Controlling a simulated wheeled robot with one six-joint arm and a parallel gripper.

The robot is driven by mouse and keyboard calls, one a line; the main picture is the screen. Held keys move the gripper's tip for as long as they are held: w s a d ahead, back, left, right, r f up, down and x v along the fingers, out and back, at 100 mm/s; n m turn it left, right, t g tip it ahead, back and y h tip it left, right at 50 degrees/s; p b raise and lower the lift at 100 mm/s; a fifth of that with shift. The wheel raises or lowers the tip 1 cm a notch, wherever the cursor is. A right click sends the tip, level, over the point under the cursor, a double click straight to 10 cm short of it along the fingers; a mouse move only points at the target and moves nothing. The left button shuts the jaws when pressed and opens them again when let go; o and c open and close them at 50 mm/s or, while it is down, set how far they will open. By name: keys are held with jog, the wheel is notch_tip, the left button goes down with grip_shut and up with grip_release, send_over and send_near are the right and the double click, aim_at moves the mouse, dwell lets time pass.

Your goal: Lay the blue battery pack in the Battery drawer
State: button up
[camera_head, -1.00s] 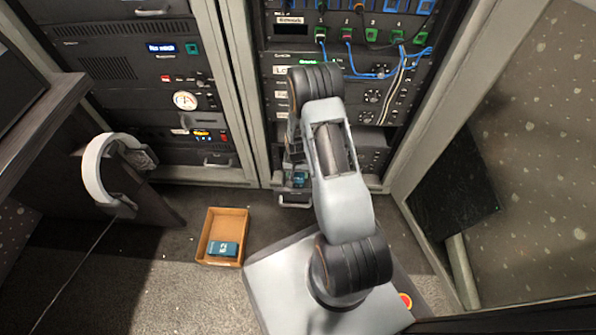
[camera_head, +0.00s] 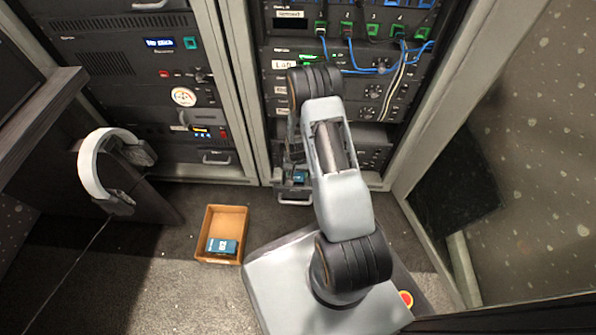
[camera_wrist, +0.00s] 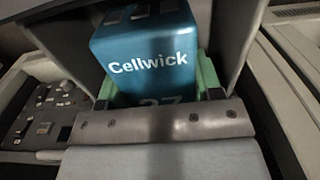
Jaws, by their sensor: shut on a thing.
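A blue battery pack (camera_wrist: 150,60) marked "Cellwick" fills the middle of the wrist view. My gripper (camera_wrist: 158,92) is shut on it, with green pads at its sides. The same pack (camera_head: 299,177) shows small in the head view, low at the right-hand rack. An open drawer (camera_head: 295,197) with a handle juts out at the bottom of that rack, by the pack. My arm hides part of this area. I cannot read the drawer's label or tell whether the pack touches the drawer floor.
A brown box (camera_head: 209,247) on the carpet holds another blue pack (camera_head: 222,247). White headphones (camera_head: 92,172) hang at the left. Blue cables (camera_head: 350,67) loop across the right rack. A grey wall stands close on the right.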

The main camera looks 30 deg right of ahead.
jog(key=shift+f, duration=0.4)
jog(key=o, duration=1.6)
notch_tip(320, 180, up, 14)
jog(key=p, duration=0.6)
